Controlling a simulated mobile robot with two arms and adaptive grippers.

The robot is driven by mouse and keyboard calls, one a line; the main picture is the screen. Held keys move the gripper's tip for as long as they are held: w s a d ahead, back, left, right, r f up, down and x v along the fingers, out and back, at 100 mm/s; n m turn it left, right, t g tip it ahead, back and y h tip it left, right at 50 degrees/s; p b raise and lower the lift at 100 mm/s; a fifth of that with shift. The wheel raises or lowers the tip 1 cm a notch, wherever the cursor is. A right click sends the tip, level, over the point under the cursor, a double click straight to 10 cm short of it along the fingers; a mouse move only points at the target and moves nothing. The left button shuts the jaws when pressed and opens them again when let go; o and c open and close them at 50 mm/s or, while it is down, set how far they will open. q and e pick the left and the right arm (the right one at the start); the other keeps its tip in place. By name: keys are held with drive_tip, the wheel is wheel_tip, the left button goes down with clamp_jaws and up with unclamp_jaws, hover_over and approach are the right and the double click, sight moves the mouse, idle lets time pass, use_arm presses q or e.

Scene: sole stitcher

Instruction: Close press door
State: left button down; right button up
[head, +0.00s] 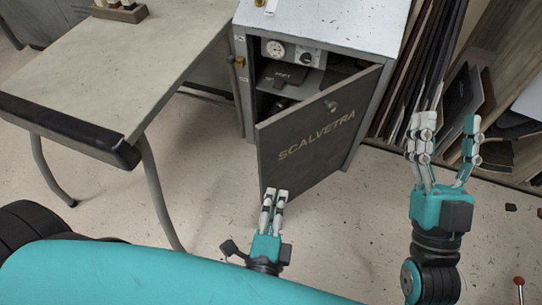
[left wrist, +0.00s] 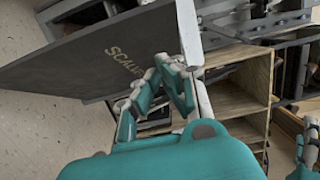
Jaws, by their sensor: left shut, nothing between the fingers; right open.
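The press door (head: 315,135) is dark grey, lettered SCALVETRA, with a small knob near its top. It stands open in front of the cabinet (head: 245,85), its free edge toward the left. The door also shows in the left wrist view (left wrist: 85,65). My left gripper (head: 272,195) is shut and empty, in front of the door's lower left corner in the head view. In the left wrist view its fingers (left wrist: 165,85) are close to the door's edge; I cannot tell if they touch. My right gripper (head: 446,122) is open and empty, right of the door.
Inside the cabinet are a gauge (head: 274,49) and dark press parts. A worktable (head: 120,60) stands at the left. Dark sheets and boards (head: 425,60) lean in a rack at the right. The floor (head: 345,220) between the grippers is clear.

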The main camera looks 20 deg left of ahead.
use_arm(q)
approach(275, 134)
drive_tip(key=w+d, duration=0.3)
drive_tip(key=shift+w+a+p, duration=0.15)
drive_tip(key=shift+w+a, duration=0.35)
drive_tip(key=shift+a, duration=0.4)
drive_tip(key=shift+w+a+p, duration=0.15)
drive_tip(key=shift+w+a, duration=0.4)
drive_tip(key=shift+a, duration=0.35)
use_arm(e)
drive_tip(key=shift+w+a+f+g, duration=0.1)
drive_tip(key=shift+w+f+g, duration=0.7)
drive_tip(key=shift+f, duration=0.25)
